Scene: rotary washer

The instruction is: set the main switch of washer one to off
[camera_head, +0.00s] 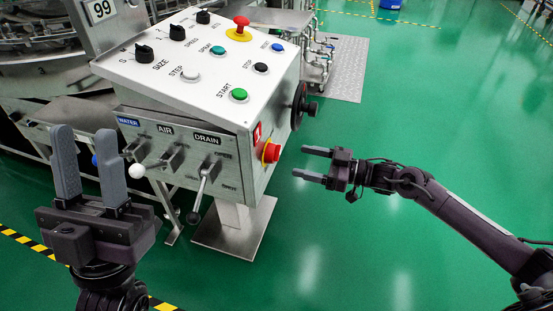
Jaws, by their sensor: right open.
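The control box (205,70) of the washer stands in the middle of the camera_head view on a steel post. A red rotary knob on a yellow ring (271,152), which looks like the main switch, sits at the box's lower right corner. The exact angle of the knob is hard to read. My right gripper (306,163) is open and empty, a short gap to the right of the knob, with its fingers pointing left toward it. My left gripper (87,150) is open and empty in the left foreground, fingers pointing up.
Lever handles for water, air and drain stick out of the box front, including the drain lever (204,185). A black handwheel (303,106) is on the right side. A red emergency button (240,26) stands on top. Green floor (400,110) is clear at right.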

